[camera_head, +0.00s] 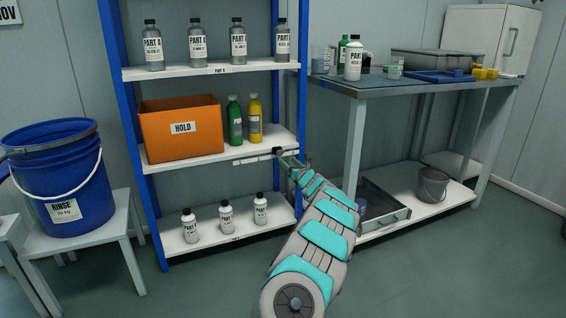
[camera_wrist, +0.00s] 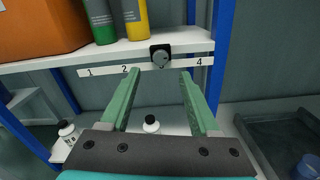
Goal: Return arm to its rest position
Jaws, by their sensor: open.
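My gripper (camera_head: 286,158) is at the end of my outstretched arm, at the front edge of the middle shelf (camera_head: 222,149) in the head view. In the wrist view my gripper (camera_wrist: 158,92) has its two green fingers apart, with nothing held between them.
The shelf holds an orange HOLD box (camera_head: 181,128), a green bottle (camera_head: 235,122) and a yellow bottle (camera_head: 254,118). Several grey bottles (camera_head: 197,44) stand above. White bottles (camera_head: 226,217) stand below. A workbench (camera_head: 420,84) is right, a blue bucket (camera_head: 62,180) left.

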